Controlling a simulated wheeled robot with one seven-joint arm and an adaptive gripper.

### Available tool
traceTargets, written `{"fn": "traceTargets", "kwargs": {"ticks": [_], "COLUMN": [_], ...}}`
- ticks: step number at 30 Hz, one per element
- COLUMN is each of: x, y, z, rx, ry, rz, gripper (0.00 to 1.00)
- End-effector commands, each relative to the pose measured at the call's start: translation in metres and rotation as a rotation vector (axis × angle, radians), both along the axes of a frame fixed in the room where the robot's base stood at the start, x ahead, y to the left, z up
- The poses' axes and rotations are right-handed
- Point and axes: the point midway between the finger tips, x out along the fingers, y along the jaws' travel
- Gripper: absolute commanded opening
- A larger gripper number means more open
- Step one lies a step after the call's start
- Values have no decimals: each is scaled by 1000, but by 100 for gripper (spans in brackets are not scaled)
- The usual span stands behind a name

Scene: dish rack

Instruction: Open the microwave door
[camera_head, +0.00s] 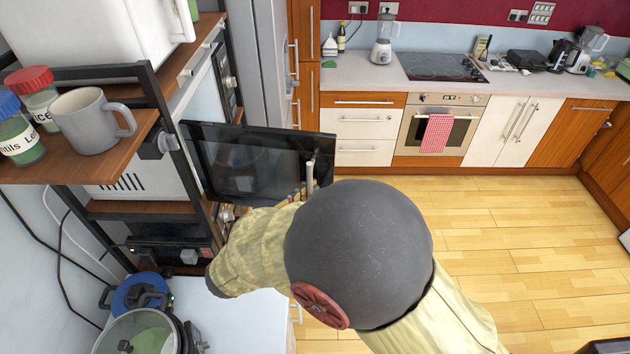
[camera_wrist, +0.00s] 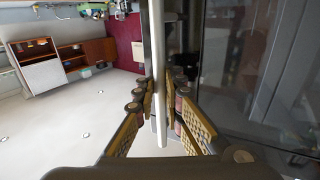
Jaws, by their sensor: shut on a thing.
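The microwave (camera_head: 148,187) is a white body with side vents on the middle shelf of the rack at left. Its dark glass door (camera_head: 240,160) stands swung out to the right from the rack; its glass also fills the right of the wrist view (camera_wrist: 265,75). The light bar handle (camera_head: 310,175) is near the door's free end. In the wrist view, the handle (camera_wrist: 158,60) runs upright between the fingers of my gripper (camera_wrist: 160,95), which is shut on it. In the head view my arm hides most of the gripper and the lower free corner of the door.
A grey mug (camera_head: 88,120) and labelled jars (camera_head: 35,95) stand on the rack's upper shelf. A pot (camera_head: 140,335) sits on the white worktop (camera_head: 235,320) below. The wooden floor (camera_head: 520,240) to the right is clear, up to the far kitchen counter (camera_head: 350,75).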

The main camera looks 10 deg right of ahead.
Motion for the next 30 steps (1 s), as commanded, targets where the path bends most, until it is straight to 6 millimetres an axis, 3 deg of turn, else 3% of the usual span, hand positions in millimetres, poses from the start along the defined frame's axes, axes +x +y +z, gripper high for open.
{"fn": "traceTargets", "kwargs": {"ticks": [5, 6, 14, 24, 30], "x": [1, 1, 1, -1, -15], "y": [2, 2, 1, 3, 20], "z": [2, 2, 1, 1, 1], "rx": [2, 2, 1, 1, 1], "ry": [-5, -5, -3, -2, -2], "rz": [3, 4, 3, 3, 6], "gripper": [0, 11, 26, 26, 26]}}
